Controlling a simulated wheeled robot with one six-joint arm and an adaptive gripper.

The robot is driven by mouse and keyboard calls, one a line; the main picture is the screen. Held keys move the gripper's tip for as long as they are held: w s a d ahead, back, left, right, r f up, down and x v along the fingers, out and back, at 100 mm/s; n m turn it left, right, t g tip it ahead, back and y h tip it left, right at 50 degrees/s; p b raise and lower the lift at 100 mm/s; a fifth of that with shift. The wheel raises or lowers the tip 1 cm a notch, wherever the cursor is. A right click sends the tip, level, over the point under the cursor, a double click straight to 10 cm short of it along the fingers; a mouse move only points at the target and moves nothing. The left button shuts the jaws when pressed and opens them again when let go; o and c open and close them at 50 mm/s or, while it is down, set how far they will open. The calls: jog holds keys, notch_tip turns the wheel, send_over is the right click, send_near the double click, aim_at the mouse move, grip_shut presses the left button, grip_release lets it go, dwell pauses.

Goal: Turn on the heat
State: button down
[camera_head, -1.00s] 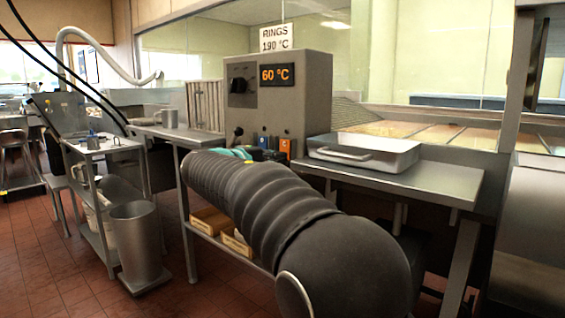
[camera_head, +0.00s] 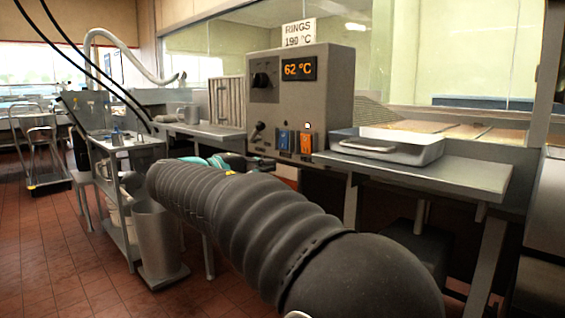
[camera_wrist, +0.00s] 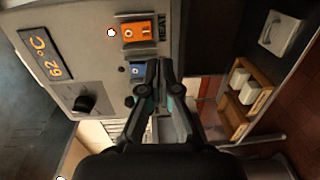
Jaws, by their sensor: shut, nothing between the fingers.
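The grey control box (camera_head: 340,95) stands on the steel bench, its display (camera_head: 298,68) reading 62 °C. The orange switch (camera_head: 306,142) is at its lower right; in the wrist view the orange switch (camera_wrist: 138,31) sits beside the word HEAT. A small white light (camera_wrist: 111,32) shows beside it. The blue switch (camera_wrist: 137,70) is next to it, partly behind my fingers. My gripper (camera_wrist: 162,66) is shut and empty, its tips near the blue switch and apart from the orange one. I cannot tell which way the orange rocker is tipped.
A dark knob (camera_wrist: 85,103) and a small lever (camera_head: 257,130) are also on the panel. A metal pan (camera_head: 390,147) stands on the bench to the right. A sign (camera_head: 299,32) above reads RINGS 190 °C. A cart (camera_head: 125,150) and bin (camera_head: 160,240) stand at left.

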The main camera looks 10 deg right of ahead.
jog(key=shift+f+v, duration=0.1)
jog(key=shift+v, duration=0.5)
jog(key=shift+f+v, duration=0.15)
jog(key=shift+v, duration=0.45)
notch_tip(320, 180, down, 9)
jog(key=a+n+y, duration=0.2)
jog(key=y, duration=0.1)
jog(key=s+d+f+g+y, duration=0.35)
jog(key=s+f, duration=0.45)
jog(key=f, duration=0.3)
jog(key=s+d+f+m+y, duration=0.1)
jog(key=s+d+m+y, duration=0.1)
jog(key=s, duration=0.6)
jog(key=s+d+f+m+g+y+p, duration=0.1)
jog(key=s+d+m, duration=0.3)
jog(key=s, duration=0.4)
jog(key=s+d+f+m+y, duration=0.3)
jog(key=s+d+y, duration=0.1)
jog(key=s, duration=0.4)
jog(key=shift+s+d+m, duration=0.3)
jog(key=shift+s+d, duration=0.05)
jog(key=shift+d, duration=0.4)
